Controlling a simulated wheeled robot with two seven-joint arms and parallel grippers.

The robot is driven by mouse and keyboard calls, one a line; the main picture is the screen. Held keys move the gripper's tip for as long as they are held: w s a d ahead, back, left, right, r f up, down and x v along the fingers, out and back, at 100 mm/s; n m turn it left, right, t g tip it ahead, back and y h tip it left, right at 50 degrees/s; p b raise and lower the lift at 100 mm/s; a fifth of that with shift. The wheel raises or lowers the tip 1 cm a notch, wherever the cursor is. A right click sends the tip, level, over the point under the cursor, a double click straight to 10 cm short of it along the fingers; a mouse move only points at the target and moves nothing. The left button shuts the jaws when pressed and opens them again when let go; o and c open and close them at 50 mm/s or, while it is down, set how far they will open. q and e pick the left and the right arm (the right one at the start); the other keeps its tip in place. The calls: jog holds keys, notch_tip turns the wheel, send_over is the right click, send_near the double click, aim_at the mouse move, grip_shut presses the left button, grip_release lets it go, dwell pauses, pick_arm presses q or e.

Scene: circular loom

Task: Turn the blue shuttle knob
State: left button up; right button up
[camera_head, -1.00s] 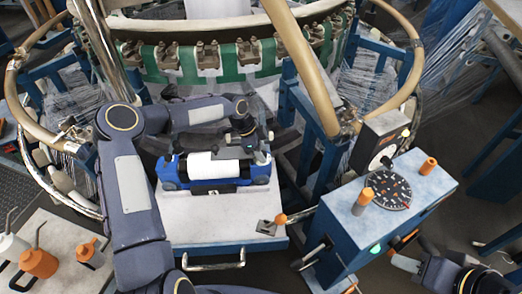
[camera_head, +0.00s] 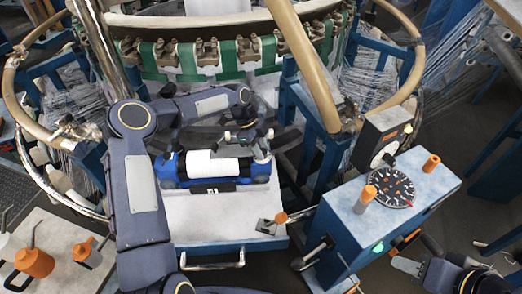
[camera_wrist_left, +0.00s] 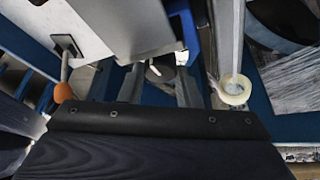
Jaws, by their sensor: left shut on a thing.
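The blue shuttle (camera_head: 172,172) lies on the pale tray in front of the loom, with a white roll (camera_head: 215,168) in it. My left gripper (camera_head: 250,148) is over the right end of the shuttle, pointing down. In the left wrist view the two fingers of my left gripper (camera_wrist_left: 160,88) close around a small dark and grey part, the shuttle knob (camera_wrist_left: 160,72). The knob is hidden in the head view. My right gripper (camera_head: 405,264) is at the lower right, below the control box, and its fingers are not clear.
The control box (camera_head: 345,225) with a dial (camera_head: 390,187) and orange knobs stands to the right of the tray (camera_head: 225,222). An orange-tipped lever (camera_head: 281,217) is at the tray's right edge. Oil cans (camera_head: 35,262) stand on a side table at lower left.

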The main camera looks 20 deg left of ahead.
pick_arm(q)
jog(key=m+g, duration=0.1)
jog(key=m, duration=0.1)
jog(key=shift+w+m+b, duration=0.1)
jog(key=shift+m+b, duration=0.3)
jog(key=m+g, duration=0.1)
jog(key=m, duration=0.1)
jog(key=shift+d+m+y, duration=0.1)
jog(key=shift+m+y, duration=0.2)
jog(key=shift+m, duration=0.1)
jog(key=m+y, duration=0.1)
jog(key=m, duration=0.2)
jog(key=shift+g+b, duration=0.3)
jog(key=shift+g, duration=0.1)
jog(key=shift+m+g+y, duration=0.3)
jog(key=shift+m+y, duration=0.1)
jog(key=shift+m, duration=1.2)
jog(key=o, duration=1)
